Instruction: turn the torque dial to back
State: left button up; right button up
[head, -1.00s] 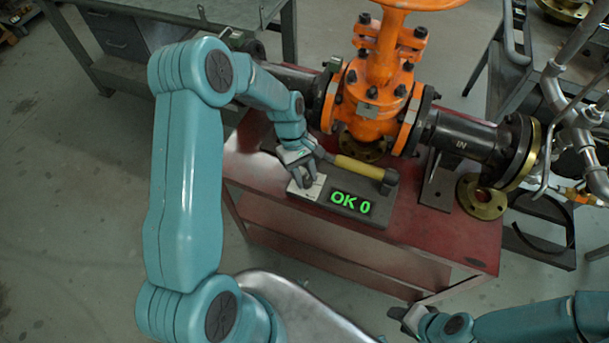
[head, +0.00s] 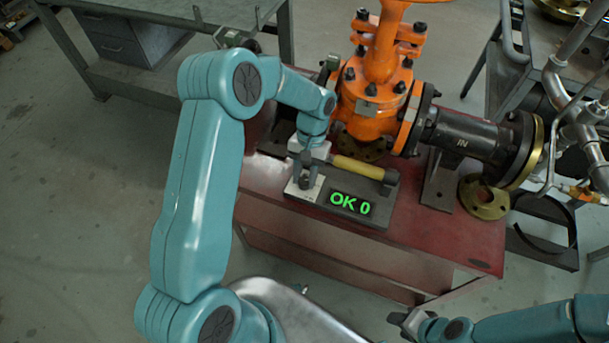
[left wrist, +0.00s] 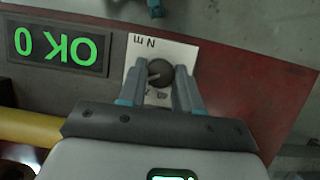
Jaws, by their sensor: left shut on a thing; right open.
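The torque dial is a round dark knob (left wrist: 160,72) on a white plate (left wrist: 134,70) marked "N m". The plate belongs to a grey box (head: 374,217) on the red bench, beside a green display reading "OK 0" (head: 351,203). In the left wrist view my left gripper (left wrist: 164,75) has one finger on each side of the knob and is shut on it. In the head view this gripper (head: 306,178) comes down over the plate and partly hides the knob. My right gripper (head: 398,321) is open, low in the head view, away from the box.
A yellow-handled tool (head: 358,168) lies along the box's back edge, close beside my left gripper. The orange gate valve (head: 375,100) and dark pipe (head: 468,138) stand behind.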

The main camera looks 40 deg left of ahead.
pick_arm(q)
jog(key=shift+m+y, duration=0.4)
jog(key=shift+m, duration=0.6)
jog(key=shift+w, duration=0.1)
jog(key=o, duration=1)
jog(key=shift+o, duration=0.2)
jog(key=v, duration=1.6)
jog(key=shift+r+p, duration=0.2)
jog(key=shift+p, duration=0.1)
jog(key=shift+d, duration=0.1)
